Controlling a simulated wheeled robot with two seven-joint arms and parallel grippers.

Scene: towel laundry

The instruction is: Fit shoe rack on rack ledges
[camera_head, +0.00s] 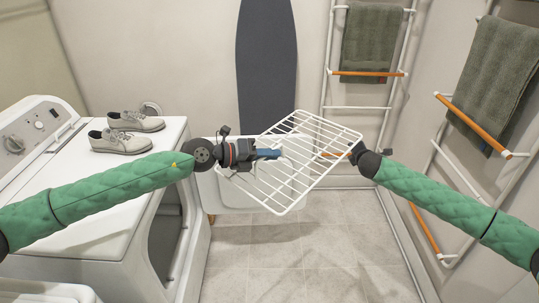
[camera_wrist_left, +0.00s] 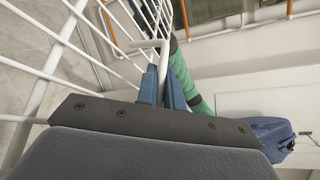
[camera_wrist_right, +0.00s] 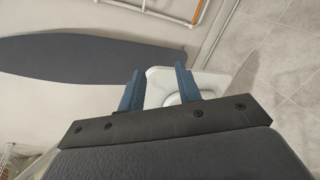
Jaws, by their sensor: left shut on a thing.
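The shoe rack (camera_head: 305,158) is a white wire grid, held tilted in the air in the middle of the head view. My left gripper (camera_head: 268,153) is shut on the rack's left side. In the left wrist view, its blue fingers (camera_wrist_left: 162,88) close around a white bar, with the wires spreading to the left. My right gripper (camera_head: 356,152) is at the rack's right end in the head view, partly hidden. In the right wrist view, its fingers (camera_wrist_right: 158,85) are apart with nothing between them. I cannot make out the rack ledges.
Grey shoes (camera_head: 122,140) sit on the white washing machine (camera_head: 75,200) at left. A white basin-like object (camera_head: 235,193) is partly hidden behind the rack. A dark ironing board (camera_head: 266,65) stands at the back wall. Towel ladders (camera_head: 368,35) stand at right. The tiled floor (camera_head: 300,255) is clear.

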